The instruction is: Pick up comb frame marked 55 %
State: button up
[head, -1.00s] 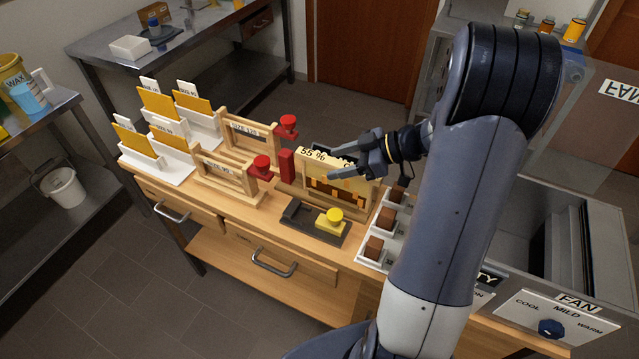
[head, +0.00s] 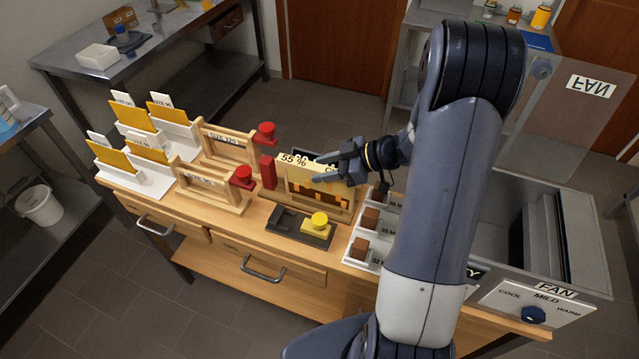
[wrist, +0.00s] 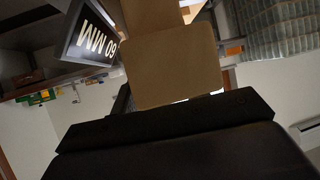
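The comb frame marked 55 % (head: 292,163) stands upright in a wooden holder (head: 322,212) on the bench, with orange-brown patches on its face. My gripper (head: 338,165) is at its upper right part, with the fingers spread apart, one toward the back and one in front of the frame. Contact with the frame cannot be told. In the wrist view a plain tan panel (wrist: 170,68) is close ahead, beyond a dark part of my gripper; I cannot tell whether it is the frame.
A red block (head: 268,172) stands just left of the frame. White compartments with brown blocks (head: 362,246) and a fan box (head: 545,308) are right.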

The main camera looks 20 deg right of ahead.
grip_shut()
dwell(0.6)
